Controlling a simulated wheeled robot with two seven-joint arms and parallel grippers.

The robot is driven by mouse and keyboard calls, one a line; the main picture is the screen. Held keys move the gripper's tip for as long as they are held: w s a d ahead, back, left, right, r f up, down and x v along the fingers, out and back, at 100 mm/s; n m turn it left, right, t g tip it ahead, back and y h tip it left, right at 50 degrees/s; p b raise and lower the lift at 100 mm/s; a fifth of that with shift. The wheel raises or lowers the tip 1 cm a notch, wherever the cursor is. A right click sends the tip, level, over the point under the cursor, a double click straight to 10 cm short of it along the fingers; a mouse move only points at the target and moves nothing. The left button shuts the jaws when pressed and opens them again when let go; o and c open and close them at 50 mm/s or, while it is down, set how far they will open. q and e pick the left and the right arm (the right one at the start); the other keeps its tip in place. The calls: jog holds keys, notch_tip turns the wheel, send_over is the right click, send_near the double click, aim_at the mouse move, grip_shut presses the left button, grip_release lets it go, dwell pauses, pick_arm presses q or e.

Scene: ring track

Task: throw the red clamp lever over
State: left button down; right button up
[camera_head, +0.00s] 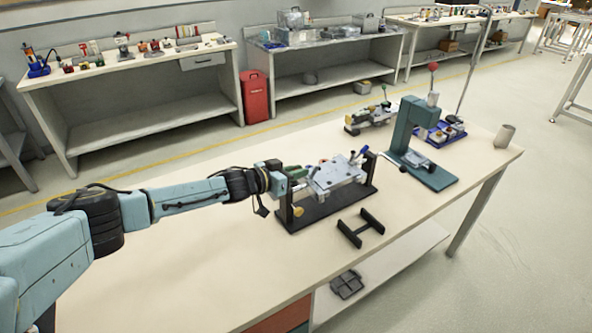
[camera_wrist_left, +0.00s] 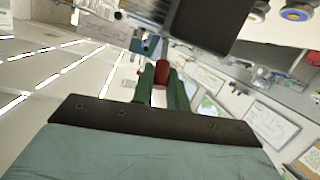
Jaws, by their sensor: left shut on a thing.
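The red clamp lever (camera_wrist_left: 162,72) shows in the left wrist view as a red end between the two green fingertips. My left gripper (camera_wrist_left: 161,80) is shut on it. In the head view my left gripper (camera_head: 297,172) reaches in from the left to the left end of the clamping fixture (camera_head: 335,180), a grey metal block on a dark base. The lever is not clear there, mostly hidden by the gripper. My right gripper is in neither view.
The left part of the table (camera_head: 190,270) is clear.

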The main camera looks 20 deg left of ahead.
pick_arm(q)
jog(key=c, duration=1.4)
grip_release()
jog(key=p+v, duration=0.1)
jog(key=v, duration=1.2)
jog(key=shift+s+a, duration=0.1)
jog(key=shift+s, duration=0.05)
